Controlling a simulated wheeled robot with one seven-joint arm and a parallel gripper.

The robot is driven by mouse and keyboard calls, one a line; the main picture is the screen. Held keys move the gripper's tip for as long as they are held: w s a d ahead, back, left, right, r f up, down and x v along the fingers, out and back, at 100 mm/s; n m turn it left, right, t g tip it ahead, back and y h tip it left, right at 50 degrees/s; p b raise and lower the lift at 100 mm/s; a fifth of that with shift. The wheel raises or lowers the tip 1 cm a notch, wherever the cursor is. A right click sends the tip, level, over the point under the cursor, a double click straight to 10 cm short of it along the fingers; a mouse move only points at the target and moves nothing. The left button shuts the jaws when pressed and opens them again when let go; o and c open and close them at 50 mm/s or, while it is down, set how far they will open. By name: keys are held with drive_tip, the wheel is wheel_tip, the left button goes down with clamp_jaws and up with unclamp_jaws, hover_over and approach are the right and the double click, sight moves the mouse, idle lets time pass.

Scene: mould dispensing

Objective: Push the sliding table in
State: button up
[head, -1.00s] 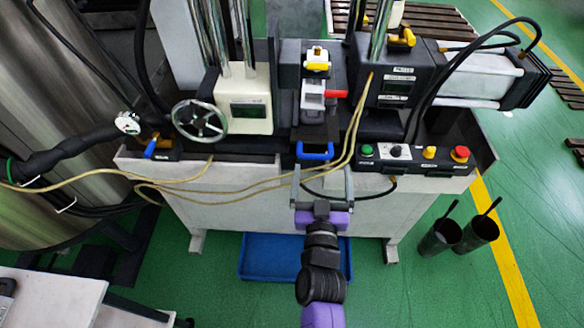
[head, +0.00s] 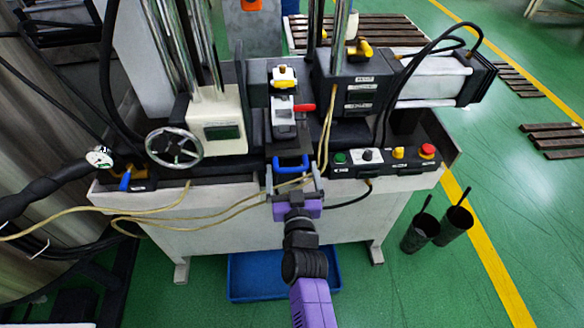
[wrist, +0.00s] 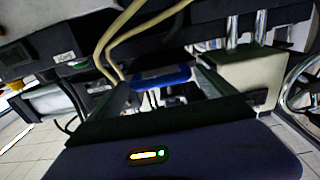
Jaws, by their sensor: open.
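The sliding table (head: 281,151) is a dark plate on the machine bench, with a blue handle (head: 291,164) at its front end. A grey and white mould with a yellow top (head: 284,78) and a red lever stands behind it. My gripper (head: 292,182) is at the bench's front edge, just in front of the handle, with its fingers spread. In the wrist view the blue handle (wrist: 161,76) shows between the two fingertips. I cannot tell whether the fingers touch it.
A control box with buttons (head: 384,158) sits right of the handle. Yellow hoses (head: 205,207) run across the bench front near my gripper. A handwheel (head: 173,148) is at left. A blue tray (head: 250,275) lies on the floor below. Two black cups (head: 437,227) stand at right.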

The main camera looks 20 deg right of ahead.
drive_tip(key=shift+w+d, duration=0.25)
drive_tip(key=shift+w, duration=0.3)
